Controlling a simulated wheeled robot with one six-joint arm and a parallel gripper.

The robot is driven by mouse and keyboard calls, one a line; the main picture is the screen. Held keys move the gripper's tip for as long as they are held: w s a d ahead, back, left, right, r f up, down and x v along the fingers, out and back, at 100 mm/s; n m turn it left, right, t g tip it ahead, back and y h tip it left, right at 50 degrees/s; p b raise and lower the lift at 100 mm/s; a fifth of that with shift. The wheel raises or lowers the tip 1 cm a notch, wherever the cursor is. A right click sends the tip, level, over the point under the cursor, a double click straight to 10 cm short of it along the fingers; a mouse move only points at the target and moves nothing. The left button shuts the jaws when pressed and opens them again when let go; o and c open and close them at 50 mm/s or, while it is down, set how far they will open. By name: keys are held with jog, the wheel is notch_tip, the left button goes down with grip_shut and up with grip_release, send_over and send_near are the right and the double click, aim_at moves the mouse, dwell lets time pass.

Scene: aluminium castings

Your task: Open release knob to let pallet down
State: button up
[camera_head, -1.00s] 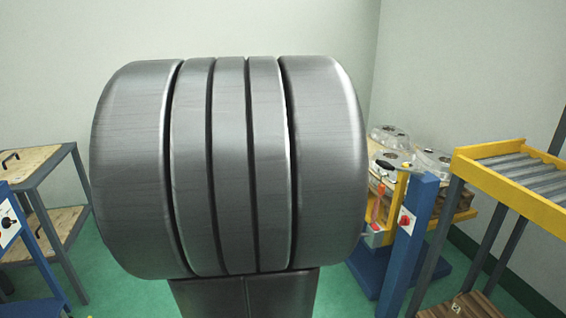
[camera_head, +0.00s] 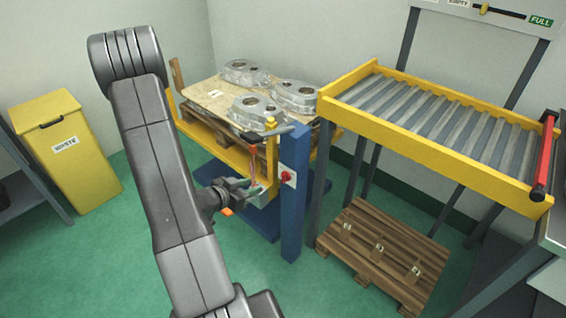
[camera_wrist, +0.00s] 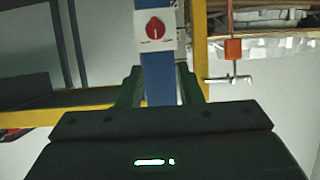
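The release knob (camera_head: 287,176) is a small red knob on a white plate on the blue post of the pallet lift. It shows larger in the wrist view (camera_wrist: 155,27), near the top centre, with lettering too small to read. My gripper (camera_head: 243,190) is left of the knob in the head view, apart from it. In the wrist view its two fingers (camera_wrist: 158,88) are spread with nothing held, and the blue post (camera_wrist: 160,78) shows between them. The pallet (camera_head: 212,97) sits raised on the yellow lift frame, carrying several aluminium castings (camera_head: 262,108).
A red-orange handle (camera_head: 254,165) hangs near my gripper on the lift. A yellow roller rack (camera_head: 440,150) stands right of the post, with an empty wooden pallet (camera_head: 385,250) under it. A yellow bin (camera_head: 65,150) stands at left. Green floor between is clear.

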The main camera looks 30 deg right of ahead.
aim_at(284, 178)
jog(key=b+x, duration=0.1)
jog(key=x, duration=1.3)
jog(key=shift+s+d, duration=0.2)
jog(key=shift+s, duration=0.05)
grip_shut()
